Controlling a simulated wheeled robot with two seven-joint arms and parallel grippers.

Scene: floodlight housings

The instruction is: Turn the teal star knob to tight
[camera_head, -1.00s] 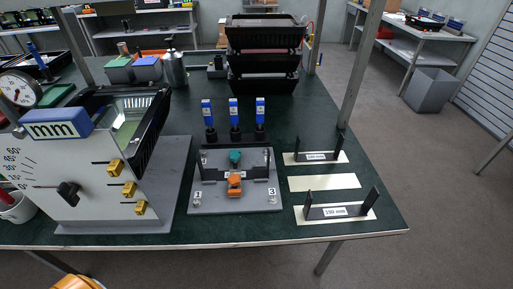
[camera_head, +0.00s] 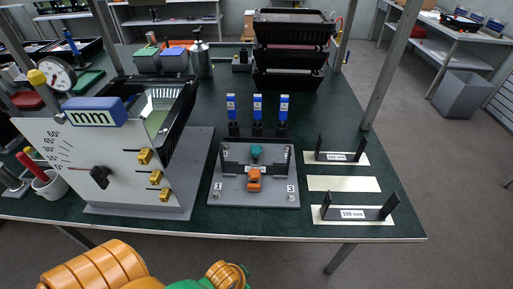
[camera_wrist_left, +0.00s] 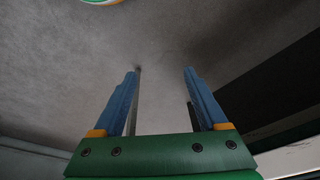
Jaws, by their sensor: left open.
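The teal star knob (camera_head: 256,152) sits on a grey fixture plate (camera_head: 230,196) in the middle of the table, between dark upright brackets. An orange part (camera_head: 254,180) stands just in front of it on the same plate. The head view does not show which setting the knob is at. My left gripper (camera_wrist_left: 160,75) shows in the left wrist view with its two blue fingers apart and nothing between them. Behind the fingers is mostly plain grey surface, and the knob is not in that view. My right gripper is in neither view.
A panel with a black knob (camera_head: 100,177) and yellow clamps stands left of the plate. Several blue-topped tools (camera_head: 257,110) stand behind it. Brackets on pale strips (camera_head: 343,184) lie to the right. Black trays (camera_head: 290,48) are stacked at the back. My orange arm shows below the table's front edge.

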